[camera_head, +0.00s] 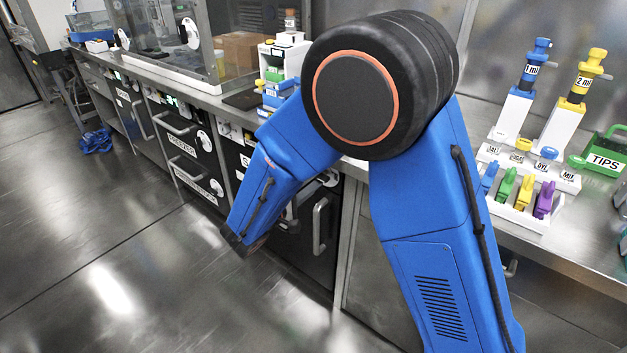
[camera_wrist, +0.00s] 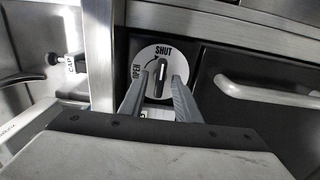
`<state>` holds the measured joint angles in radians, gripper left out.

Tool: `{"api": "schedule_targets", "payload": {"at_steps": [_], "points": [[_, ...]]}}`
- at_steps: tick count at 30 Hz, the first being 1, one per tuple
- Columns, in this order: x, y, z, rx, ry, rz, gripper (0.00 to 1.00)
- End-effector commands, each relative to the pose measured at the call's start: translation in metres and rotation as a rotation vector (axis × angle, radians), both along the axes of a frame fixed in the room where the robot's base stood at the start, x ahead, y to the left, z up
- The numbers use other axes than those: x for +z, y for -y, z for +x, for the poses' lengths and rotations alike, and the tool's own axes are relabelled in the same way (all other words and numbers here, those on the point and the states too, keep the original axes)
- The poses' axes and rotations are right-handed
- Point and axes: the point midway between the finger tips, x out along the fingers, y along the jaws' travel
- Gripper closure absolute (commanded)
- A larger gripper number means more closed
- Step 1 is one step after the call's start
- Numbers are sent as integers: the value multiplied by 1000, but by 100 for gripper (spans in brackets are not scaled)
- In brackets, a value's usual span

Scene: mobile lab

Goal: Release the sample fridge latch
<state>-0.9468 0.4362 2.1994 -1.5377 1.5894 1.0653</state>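In the wrist view a round white dial (camera_wrist: 151,58) is marked OPEN at its left and SHUT at its top. Its black latch knob (camera_wrist: 160,78) stands nearly upright in the picture, its upper end towards SHUT. My gripper (camera_wrist: 163,84) is open, with one grey finger on each side of the knob's lower part. I cannot tell whether the fingers touch it. The dial sits on a dark front beside a black door with a pale bar handle (camera_wrist: 268,92). In the head view my blue arm hides my gripper and part of the fridge front.
In the head view a steel counter (camera_head: 510,235) runs above the cabinets. A pipette rack (camera_head: 525,215) and a TIPS box (camera_head: 603,155) stand on its right part. Black freezer doors (camera_head: 188,143) with bar handles are left of my arm.

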Motion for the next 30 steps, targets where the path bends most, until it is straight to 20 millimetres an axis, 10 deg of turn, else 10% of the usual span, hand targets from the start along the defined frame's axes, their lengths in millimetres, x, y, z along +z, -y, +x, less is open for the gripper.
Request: {"api": "schedule_targets", "payload": {"at_steps": [4,9,30], "points": [[0,0,0,0,0,0,70],[0,0,0,0,0,0,100],[-1,0,-1,0,-156,-198,100]]}}
